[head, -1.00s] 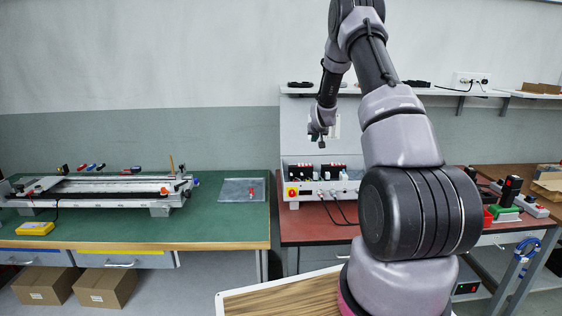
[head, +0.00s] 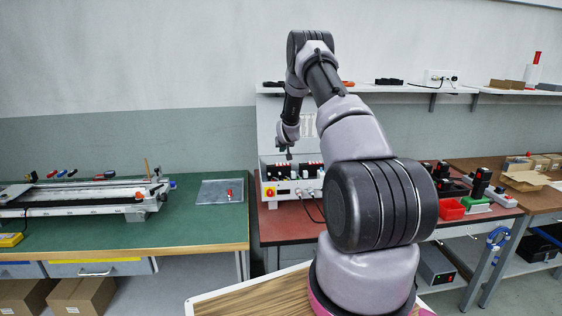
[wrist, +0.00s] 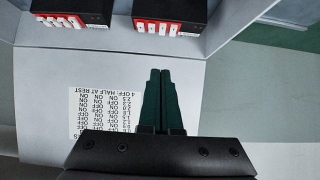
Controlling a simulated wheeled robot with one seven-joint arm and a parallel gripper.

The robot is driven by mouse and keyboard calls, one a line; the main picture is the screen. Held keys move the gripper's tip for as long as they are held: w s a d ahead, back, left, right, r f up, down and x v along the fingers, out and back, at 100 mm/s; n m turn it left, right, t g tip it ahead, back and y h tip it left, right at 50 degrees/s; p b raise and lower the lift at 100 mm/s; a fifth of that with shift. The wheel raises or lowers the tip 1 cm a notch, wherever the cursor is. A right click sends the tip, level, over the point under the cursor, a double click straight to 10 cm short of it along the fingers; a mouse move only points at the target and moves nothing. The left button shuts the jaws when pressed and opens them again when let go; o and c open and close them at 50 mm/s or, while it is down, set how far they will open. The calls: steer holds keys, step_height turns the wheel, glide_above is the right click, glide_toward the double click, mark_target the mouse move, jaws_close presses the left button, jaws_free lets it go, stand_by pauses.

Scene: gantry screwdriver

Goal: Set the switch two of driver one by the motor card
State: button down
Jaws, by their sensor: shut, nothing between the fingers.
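In the wrist view two black drivers stand at the top edge, a left one (wrist: 62,10) and a right one (wrist: 170,10). Each has a red block with small white switches. A white printed card (wrist: 100,112) with upside-down ON/OFF rows lies on the pale panel, partly covered by my gripper. Which driver is number one cannot be read. My gripper (wrist: 160,72) is shut and empty, its dark fingertips just below the right driver. In the head view my gripper (head: 289,157) hangs just above the drivers in the white control box (head: 283,190).
The box stands on a red-topped bench (head: 280,232) and has a red-yellow knob (head: 269,191). A grey tray (head: 215,192) lies on the green table to the left. A red bin (head: 450,208) stands to the right. A shelf (head: 400,89) runs above.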

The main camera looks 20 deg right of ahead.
glide_above(281, 164)
steer(key=s, duration=0.1)
step_height(281, 164, down, 4)
steer(key=shift+a+r, duration=0.15)
steer(key=shift+f, duration=1.8)
steer(key=shift+w+f, duration=0.15)
steer(key=shift+f, duration=0.15)
steer(key=shift+w, duration=0.1)
steer(key=shift+w+d+r, duration=0.25)
steer(key=shift+w+r, duration=0.15)
steer(key=shift+w, duration=0.2)
steer(key=shift+r, duration=0.15)
